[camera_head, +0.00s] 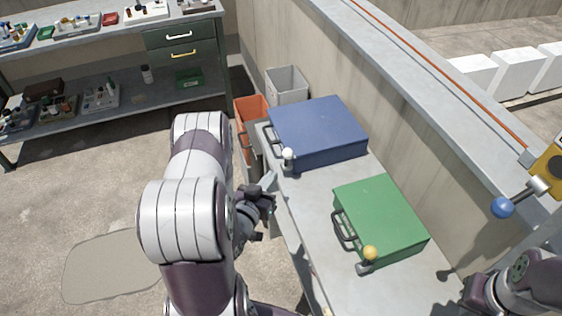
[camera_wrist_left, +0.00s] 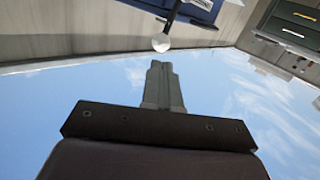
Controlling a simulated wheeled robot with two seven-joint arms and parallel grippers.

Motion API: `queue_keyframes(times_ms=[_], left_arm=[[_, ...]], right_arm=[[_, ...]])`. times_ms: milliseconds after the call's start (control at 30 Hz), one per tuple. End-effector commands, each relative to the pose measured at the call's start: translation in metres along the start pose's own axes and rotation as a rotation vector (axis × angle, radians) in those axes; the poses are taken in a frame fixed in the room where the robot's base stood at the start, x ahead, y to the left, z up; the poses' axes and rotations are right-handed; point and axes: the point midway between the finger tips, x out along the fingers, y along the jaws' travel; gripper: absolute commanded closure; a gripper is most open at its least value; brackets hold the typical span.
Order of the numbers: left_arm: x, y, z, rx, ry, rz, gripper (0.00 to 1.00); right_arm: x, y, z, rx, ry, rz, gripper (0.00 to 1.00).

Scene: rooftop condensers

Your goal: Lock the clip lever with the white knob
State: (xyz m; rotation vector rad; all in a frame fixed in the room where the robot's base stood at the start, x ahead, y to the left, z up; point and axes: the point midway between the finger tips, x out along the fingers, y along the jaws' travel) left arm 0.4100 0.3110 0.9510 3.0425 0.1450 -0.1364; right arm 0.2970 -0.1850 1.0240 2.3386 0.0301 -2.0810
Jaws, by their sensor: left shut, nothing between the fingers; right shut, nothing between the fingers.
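The clip lever with the white knob (camera_head: 288,154) is at the front left corner of the blue case (camera_head: 325,130). The knob points up in the head view. In the left wrist view the white knob (camera_wrist_left: 161,42) hangs from a dark lever (camera_wrist_left: 173,17) just beyond my fingertips. My left gripper (camera_head: 271,181) is shut and empty, below and left of the knob and apart from it. Its closed fingers (camera_wrist_left: 160,68) show in the wrist view. My right gripper (camera_head: 468,294) is shut and empty at the lower right, partly cut off by the frame.
A green case (camera_head: 380,215) with a yellow-knobbed lever (camera_head: 370,254) shares the grey bench. A blue-knobbed lever (camera_head: 502,207) sticks out from a yellow box (camera_head: 552,165) at right. Grey (camera_head: 287,85) and orange (camera_head: 250,108) bins stand behind the blue case. A workbench (camera_head: 110,55) is far left.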

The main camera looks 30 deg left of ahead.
Motion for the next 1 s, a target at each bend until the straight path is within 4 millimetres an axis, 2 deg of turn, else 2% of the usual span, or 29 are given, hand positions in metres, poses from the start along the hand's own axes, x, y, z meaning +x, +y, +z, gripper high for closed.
queue_keyframes(times_ms=[200,333,500,767,833,933,1000], left_arm=[[0.043,0.001,-0.002,0.001,0.001,0.002,1.00],[0.060,0.001,-0.001,0.000,0.000,0.001,1.00],[0.069,0.000,0.000,0.000,0.000,-0.001,1.00],[0.070,0.000,0.000,0.000,0.000,-0.001,1.00],[0.071,-0.001,-0.004,-0.008,-0.009,-0.001,1.00],[0.076,-0.006,-0.015,-0.068,-0.071,0.000,1.00],[0.081,-0.012,-0.011,-0.090,-0.093,-0.002,1.00]], right_arm=[[-0.009,0.000,-0.001,0.000,0.000,0.000,1.00],[-0.011,0.000,-0.001,0.000,0.000,0.000,1.00],[-0.012,0.000,-0.001,0.000,0.000,0.000,1.00],[-0.012,0.000,-0.001,0.000,0.000,0.000,1.00],[-0.016,0.000,-0.002,0.000,0.000,0.000,1.00],[-0.034,0.000,-0.004,0.000,0.000,0.000,1.00],[-0.028,0.000,-0.004,0.000,0.001,0.000,1.00]])
